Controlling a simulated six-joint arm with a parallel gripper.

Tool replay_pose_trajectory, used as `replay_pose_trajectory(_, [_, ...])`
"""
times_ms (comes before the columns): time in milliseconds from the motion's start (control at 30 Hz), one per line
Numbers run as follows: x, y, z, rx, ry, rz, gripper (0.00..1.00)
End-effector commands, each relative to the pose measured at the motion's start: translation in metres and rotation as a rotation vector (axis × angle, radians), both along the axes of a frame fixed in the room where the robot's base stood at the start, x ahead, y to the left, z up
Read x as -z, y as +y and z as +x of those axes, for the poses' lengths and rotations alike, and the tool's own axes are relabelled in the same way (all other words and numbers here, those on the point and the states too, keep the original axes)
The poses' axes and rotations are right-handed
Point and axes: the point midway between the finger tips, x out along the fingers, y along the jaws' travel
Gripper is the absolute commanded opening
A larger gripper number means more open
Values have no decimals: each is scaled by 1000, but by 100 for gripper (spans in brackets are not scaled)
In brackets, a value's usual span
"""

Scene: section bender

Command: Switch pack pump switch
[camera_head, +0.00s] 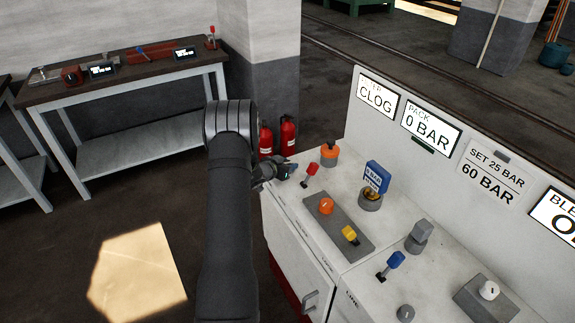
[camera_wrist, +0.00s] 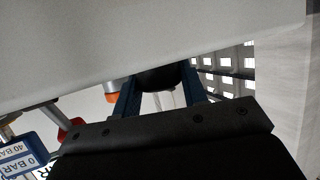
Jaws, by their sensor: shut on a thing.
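My gripper (camera_head: 287,172) is at the left end of the white console (camera_head: 385,235), low over its top. In the wrist view, its two blue fingers (camera_wrist: 160,92) stand on either side of a dark rounded knob (camera_wrist: 160,75) and are shut on it. I take this to be the switch; its label is hidden, and its setting cannot be told. A red-handled lever (camera_head: 312,168) stands just right of my gripper, apart from it. The pack display (camera_head: 430,131) on the back panel reads 0 BAR.
An orange-topped part (camera_head: 330,150), an orange knob (camera_head: 326,205), a yellow handle (camera_head: 350,234), a blue-tagged gauge (camera_head: 371,195) and a blue lever (camera_head: 392,264) stand on the console. Fire extinguishers (camera_head: 288,134) stand behind my gripper. A workbench (camera_head: 130,75) is at the left.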

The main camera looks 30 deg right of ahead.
Motion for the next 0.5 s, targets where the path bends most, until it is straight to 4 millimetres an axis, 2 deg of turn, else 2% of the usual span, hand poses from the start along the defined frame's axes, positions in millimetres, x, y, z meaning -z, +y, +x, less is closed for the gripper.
replay_pose_trajectory(500, [1, 1, 3, 433, -2, 0, 16])
